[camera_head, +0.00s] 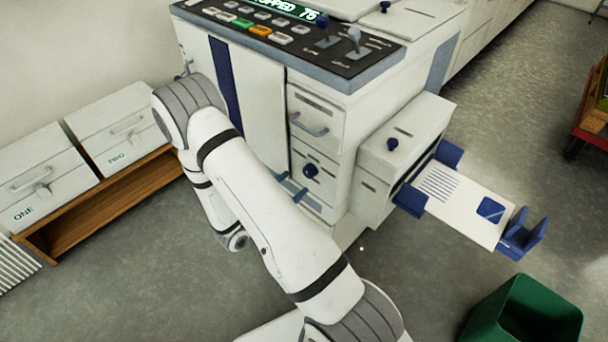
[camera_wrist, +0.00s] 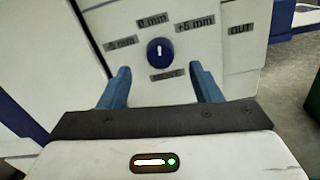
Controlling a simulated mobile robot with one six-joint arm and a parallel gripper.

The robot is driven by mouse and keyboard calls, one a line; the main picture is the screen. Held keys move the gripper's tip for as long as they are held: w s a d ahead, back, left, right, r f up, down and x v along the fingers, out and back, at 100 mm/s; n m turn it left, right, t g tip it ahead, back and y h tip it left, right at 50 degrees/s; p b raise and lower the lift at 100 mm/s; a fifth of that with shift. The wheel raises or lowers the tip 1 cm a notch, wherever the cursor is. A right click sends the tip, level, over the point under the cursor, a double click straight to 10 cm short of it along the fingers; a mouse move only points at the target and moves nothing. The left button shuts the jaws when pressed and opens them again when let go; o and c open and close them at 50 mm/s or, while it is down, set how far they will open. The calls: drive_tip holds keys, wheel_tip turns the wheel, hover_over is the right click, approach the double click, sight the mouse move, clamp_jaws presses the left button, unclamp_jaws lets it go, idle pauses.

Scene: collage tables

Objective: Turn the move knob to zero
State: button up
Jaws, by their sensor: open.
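The move knob (camera_wrist: 160,53) is a round dark blue knob with a short white mark, which looks roughly upright, toward the "0 mm" label (camera_wrist: 153,20). A "-5 mm" label (camera_wrist: 121,43) is at its left and a "+5 mm" label (camera_wrist: 194,25) at its right. The label below it is partly blurred. The knob also shows in the head view (camera_head: 311,170) on the machine's front. My gripper (camera_wrist: 160,72) is open and empty, one blue finger on each side of the knob in the picture, apparently short of it. In the head view my gripper (camera_head: 291,187) is just left of and below the knob.
The knob sits below a drawer handle (camera_head: 308,126). An output unit (camera_head: 402,150) juts out at right, with a printed sheet (camera_head: 460,204). A green bin (camera_head: 525,310) stands at lower right. Boxes marked ONE (camera_head: 40,178) and TWO (camera_head: 118,125) sit on a wooden shelf at left.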

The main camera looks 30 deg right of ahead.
sight(307, 173)
drive_tip(key=x, duration=0.6)
drive_tip(key=shift+d, duration=0.1)
drive_tip(key=c, duration=1)
drive_tip(key=shift+o, duration=0.2)
drive_tip(key=shift+r+n, duration=0.1)
drive_tip(key=shift+n, duration=0.9)
drive_tip(key=o, duration=1)
drive_tip(key=shift+c, duration=0.2)
